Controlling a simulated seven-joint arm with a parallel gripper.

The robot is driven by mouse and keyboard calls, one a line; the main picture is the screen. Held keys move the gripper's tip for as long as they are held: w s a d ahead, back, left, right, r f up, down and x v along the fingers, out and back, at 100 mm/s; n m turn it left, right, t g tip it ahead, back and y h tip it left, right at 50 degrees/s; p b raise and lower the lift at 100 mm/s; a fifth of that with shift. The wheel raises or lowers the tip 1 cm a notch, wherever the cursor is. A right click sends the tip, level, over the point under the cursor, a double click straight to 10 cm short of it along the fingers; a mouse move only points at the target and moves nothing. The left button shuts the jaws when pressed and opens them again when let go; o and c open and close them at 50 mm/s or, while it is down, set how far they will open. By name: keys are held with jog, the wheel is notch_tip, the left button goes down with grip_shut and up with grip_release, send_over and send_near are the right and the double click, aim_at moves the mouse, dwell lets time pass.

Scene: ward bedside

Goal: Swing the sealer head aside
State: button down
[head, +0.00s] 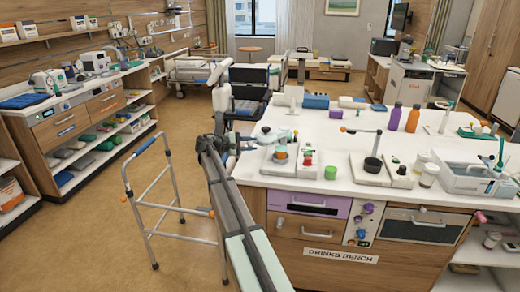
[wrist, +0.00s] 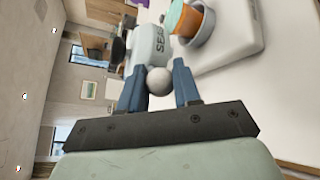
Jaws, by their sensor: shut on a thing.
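The sealer head (wrist: 150,45), a pale rounded block with partly readable lettering starting "SEA", is in the upper middle of the wrist view. A pale ball knob (wrist: 158,80) sits at its near end. My gripper (wrist: 160,86) is shut on this knob, with a blue finger on either side. In the head view my gripper (head: 248,141) is at the left end of the bench, beside the sealer's orange cup (head: 281,153). The knob is not clear there.
A walking frame (head: 172,200) stands on the floor left of my arm.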

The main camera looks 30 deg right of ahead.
jog(key=w+m+g+y, duration=0.2)
jog(key=w+m+g, duration=0.3)
jog(key=w, duration=0.3)
jog(key=shift+w+d+f+g, duration=0.15)
jog(key=shift+d+g, duration=0.25)
jog(key=shift+g, duration=0.2)
jog(key=c, duration=0.8)
grip_release()
jog(key=shift+c, duration=0.2)
jog(key=v, duration=1.2)
jog(key=shift+r, duration=0.25)
jog(key=shift+d, duration=0.15)
